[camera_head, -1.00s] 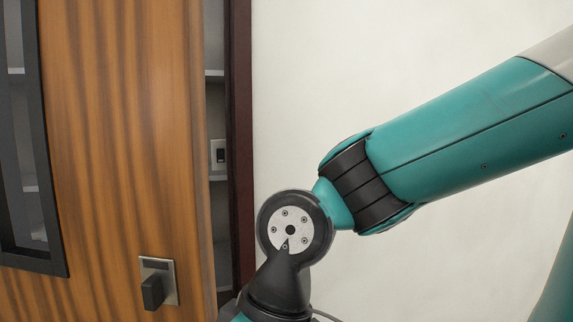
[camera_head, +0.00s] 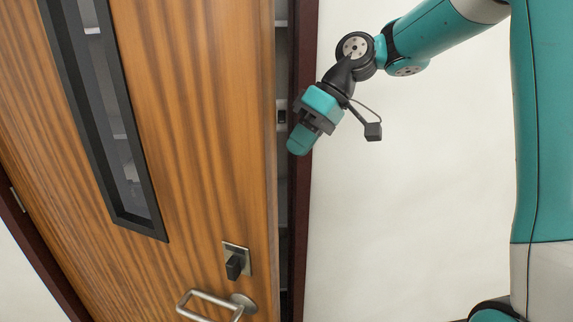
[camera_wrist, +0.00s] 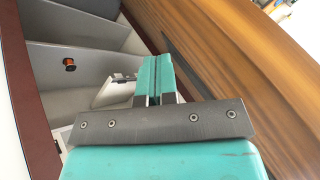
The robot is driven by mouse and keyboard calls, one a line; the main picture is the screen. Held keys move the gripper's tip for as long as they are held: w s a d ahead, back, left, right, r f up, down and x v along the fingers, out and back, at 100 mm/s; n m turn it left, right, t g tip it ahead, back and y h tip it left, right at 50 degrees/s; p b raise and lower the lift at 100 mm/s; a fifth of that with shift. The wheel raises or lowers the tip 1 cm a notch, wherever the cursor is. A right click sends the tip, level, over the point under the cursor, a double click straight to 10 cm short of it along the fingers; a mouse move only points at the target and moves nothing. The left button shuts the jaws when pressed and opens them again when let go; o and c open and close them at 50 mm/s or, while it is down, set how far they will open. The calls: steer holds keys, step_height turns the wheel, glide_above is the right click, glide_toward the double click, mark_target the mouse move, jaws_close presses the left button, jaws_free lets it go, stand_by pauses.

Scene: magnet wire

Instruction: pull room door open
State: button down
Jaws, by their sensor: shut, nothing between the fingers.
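The wooden room door (camera_head: 215,110) stands ajar, with a narrow gap between its right edge and the dark red frame (camera_head: 304,60). A lever handle (camera_head: 215,303) and a black lock knob (camera_head: 235,265) sit low on the door near that edge. My gripper (camera_head: 299,146) is at the gap, well above the handle, its fingers pointing down and left. In the wrist view its teal fingers (camera_wrist: 155,78) are together and empty, between the frame (camera_wrist: 30,100) on the left and the door (camera_wrist: 225,55) on the right. Whether they touch the door's edge I cannot tell.
Through the gap the wrist view shows grey shelves (camera_wrist: 95,62) with a small orange and black spool (camera_wrist: 69,65). The door has a tall dark-framed window (camera_head: 110,110). A plain white wall (camera_head: 400,200) lies right of the frame.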

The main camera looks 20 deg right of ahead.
steer(key=d+r+n+g, duration=0.1)
steer(key=d+r+n, duration=0.2)
steer(key=d, duration=0.1)
steer(key=s+a+f, duration=0.3)
steer(key=a+f, duration=0.4)
steer(key=a, duration=0.1)
steer(key=shift+s+a+f, duration=0.2)
steer(key=shift+a+f, duration=0.05)
steer(key=shift+f, duration=0.15)
steer(key=shift+s, duration=0.1)
